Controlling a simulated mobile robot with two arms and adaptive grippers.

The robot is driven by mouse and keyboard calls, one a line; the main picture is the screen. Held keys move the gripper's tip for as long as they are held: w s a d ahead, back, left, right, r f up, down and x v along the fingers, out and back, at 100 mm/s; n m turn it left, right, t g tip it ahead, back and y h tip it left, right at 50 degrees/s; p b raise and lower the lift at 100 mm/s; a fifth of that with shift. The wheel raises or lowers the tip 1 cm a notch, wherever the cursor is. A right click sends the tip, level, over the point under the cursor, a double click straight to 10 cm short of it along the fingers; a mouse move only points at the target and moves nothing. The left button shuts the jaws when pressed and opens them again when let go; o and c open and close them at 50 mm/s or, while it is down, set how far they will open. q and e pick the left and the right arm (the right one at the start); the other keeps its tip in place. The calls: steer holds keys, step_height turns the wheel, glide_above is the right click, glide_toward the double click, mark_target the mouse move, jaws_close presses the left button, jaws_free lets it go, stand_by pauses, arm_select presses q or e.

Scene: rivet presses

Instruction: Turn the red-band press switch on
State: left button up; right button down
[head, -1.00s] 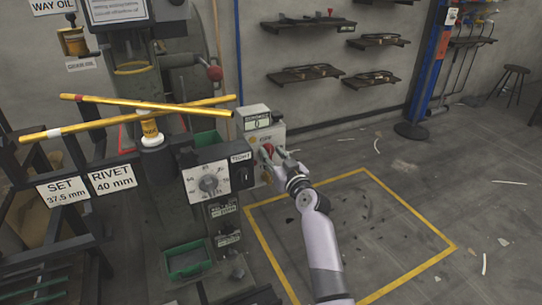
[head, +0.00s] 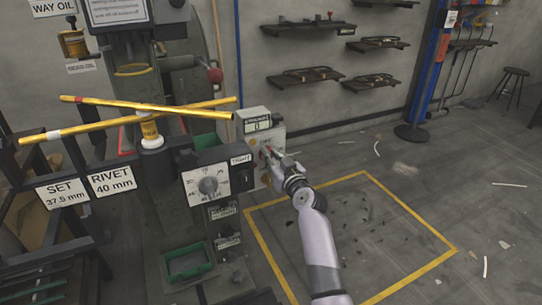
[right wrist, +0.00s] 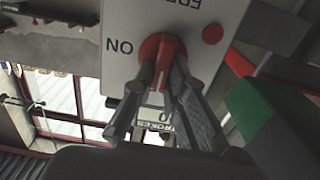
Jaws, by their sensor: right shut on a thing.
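The press's control box (head: 276,132) stands right of the machine, with a red switch knob on its face. In the right wrist view the round red knob (right wrist: 160,50) sits beside the ON label (right wrist: 119,46). Its red grip bar lies between my right gripper's fingers (right wrist: 164,80), which are shut on it. In the head view my right gripper (head: 267,154) is at the box face and hides most of the knob. My left gripper is not in view.
A dial box (head: 209,182) with a white face stands just left of my right gripper. Two crossed yellow rods lie over the press at left. A stroke counter (head: 257,122) tops the control box.

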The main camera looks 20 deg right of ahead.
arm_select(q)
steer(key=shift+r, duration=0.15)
arm_select(e)
steer(key=shift+m, duration=0.3)
arm_select(q)
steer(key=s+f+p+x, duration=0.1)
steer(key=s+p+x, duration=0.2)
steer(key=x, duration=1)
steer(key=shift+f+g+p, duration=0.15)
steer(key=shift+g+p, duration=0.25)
steer(key=shift+p, duration=0.2)
arm_select(e)
steer(key=shift+d+f+m, duration=0.2)
steer(key=shift+f+m, duration=0.05)
steer(key=shift+m, duration=2.7)
steer(key=shift+d+f+m, duration=0.2)
steer(key=shift+d+m, duration=0.05)
steer(key=shift+m, duration=2.65)
steer(key=shift+d+f+m, duration=0.2)
steer(key=shift+f+m, duration=0.05)
steer(key=shift+m, duration=2.7)
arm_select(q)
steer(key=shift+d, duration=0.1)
arm_select(e)
steer(key=c, duration=1.6)
jaws_free()
